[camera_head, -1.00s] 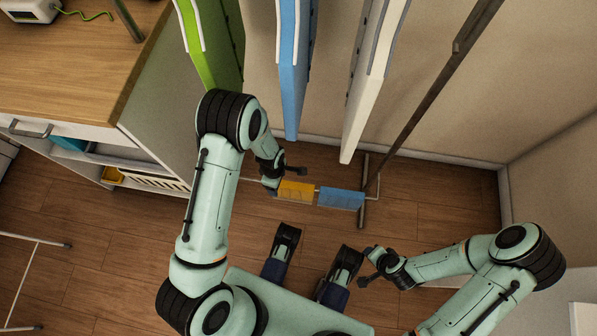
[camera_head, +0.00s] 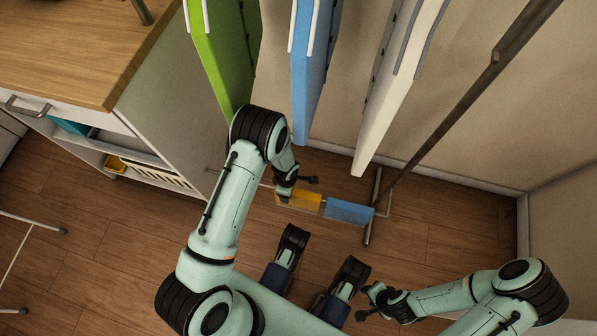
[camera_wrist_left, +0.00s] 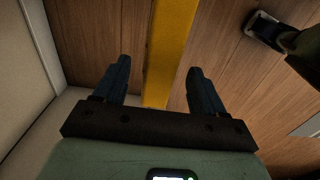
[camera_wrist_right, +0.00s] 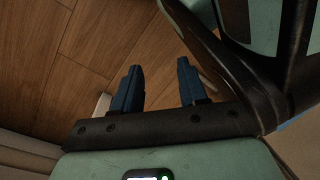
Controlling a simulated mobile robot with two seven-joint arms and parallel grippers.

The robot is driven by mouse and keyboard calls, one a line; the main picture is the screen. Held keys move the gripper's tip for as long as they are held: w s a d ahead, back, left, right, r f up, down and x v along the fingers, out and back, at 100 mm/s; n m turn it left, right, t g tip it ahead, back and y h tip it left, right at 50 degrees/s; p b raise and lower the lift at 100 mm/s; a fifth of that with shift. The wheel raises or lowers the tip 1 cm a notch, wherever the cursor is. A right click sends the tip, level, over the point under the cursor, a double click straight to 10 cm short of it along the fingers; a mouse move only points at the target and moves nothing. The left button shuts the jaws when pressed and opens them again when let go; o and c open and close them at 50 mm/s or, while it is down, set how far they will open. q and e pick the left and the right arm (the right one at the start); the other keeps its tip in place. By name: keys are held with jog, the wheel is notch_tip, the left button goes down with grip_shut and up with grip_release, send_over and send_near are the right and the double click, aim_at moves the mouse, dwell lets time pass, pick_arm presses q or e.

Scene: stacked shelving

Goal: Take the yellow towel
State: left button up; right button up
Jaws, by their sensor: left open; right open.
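The yellow towel (camera_head: 306,202) hangs over a low bar of a rack, just left of a blue towel (camera_head: 349,211). My left gripper (camera_head: 298,185) is at the yellow towel's left end in the head view. In the left wrist view the yellow towel (camera_wrist_left: 168,50) shows as a narrow upright strip between the fingers of my left gripper (camera_wrist_left: 155,85), which are open with a gap on each side. My right gripper (camera_head: 368,303) is open and empty, low on the right; its fingers (camera_wrist_right: 158,88) show only floor between them.
Green (camera_head: 228,60), blue (camera_head: 312,75) and white (camera_head: 398,90) panels hang above the rack. A wooden-topped cabinet (camera_head: 75,45) stands at the left. A slanted metal pole (camera_head: 455,105) and a wall are at the right.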

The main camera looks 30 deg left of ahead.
pick_arm(q)
jog(key=shift+f+b, duration=0.3)
jog(key=shift+f, duration=1.1)
grip_shut()
pick_arm(e)
jog(key=shift+s+d+f+g, duration=0.15)
jog(key=shift+s+f, duration=0.15)
jog(key=shift+s, duration=0.15)
jog(key=shift+s+a+f+g, duration=0.15)
jog(key=shift+s+f, duration=0.1)
jog(key=shift+s, duration=0.2)
jog(key=shift+d, duration=0.1)
